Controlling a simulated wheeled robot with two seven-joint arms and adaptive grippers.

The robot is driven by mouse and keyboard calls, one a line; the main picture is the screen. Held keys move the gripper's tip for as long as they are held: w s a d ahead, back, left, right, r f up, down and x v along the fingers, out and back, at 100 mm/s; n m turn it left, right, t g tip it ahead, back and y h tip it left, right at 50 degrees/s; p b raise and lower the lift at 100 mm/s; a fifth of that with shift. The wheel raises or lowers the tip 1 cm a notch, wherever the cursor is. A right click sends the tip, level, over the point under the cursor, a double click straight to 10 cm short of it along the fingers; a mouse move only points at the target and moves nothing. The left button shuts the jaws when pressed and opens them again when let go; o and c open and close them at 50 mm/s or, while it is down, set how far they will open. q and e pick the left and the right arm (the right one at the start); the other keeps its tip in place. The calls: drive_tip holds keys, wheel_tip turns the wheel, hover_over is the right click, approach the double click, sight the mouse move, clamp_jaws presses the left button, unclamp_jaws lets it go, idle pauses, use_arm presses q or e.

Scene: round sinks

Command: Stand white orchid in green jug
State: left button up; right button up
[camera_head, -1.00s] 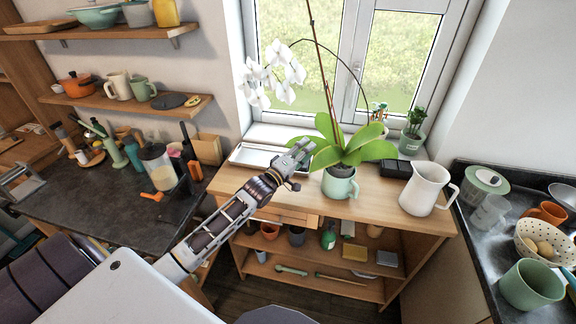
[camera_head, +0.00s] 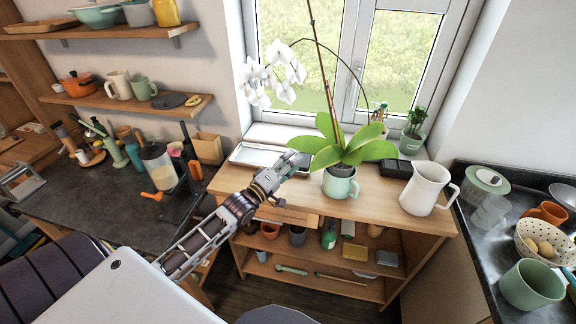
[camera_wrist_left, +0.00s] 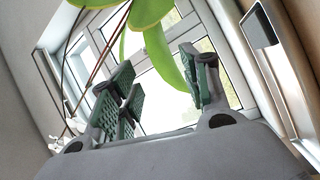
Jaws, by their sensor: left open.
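The white orchid (camera_head: 345,150) stands upright in the green jug (camera_head: 340,185) on the wooden cabinet under the window. Its white blooms (camera_head: 270,78) arch to the left and its broad leaves spread over the jug's rim. My left gripper (camera_head: 290,161) is open and empty, just left of the leaves and apart from the jug. In the left wrist view, the open fingers (camera_wrist_left: 160,82) have nothing between them, with green leaves (camera_wrist_left: 150,15) beyond. The jug is not visible there. My right gripper is not in view.
A white pitcher (camera_head: 426,188) stands right of the jug, with a black box (camera_head: 396,169) behind it. A pale tray (camera_head: 250,155) lies at the cabinet's back left. A small potted plant (camera_head: 412,140) is on the sill. The cabinet top's front left is mostly clear.

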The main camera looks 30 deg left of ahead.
use_arm(q)
drive_tip(key=shift+s+a, duration=0.1)
drive_tip(key=shift+s, duration=0.45)
drive_tip(key=shift+f, duration=0.1)
idle(0.5)
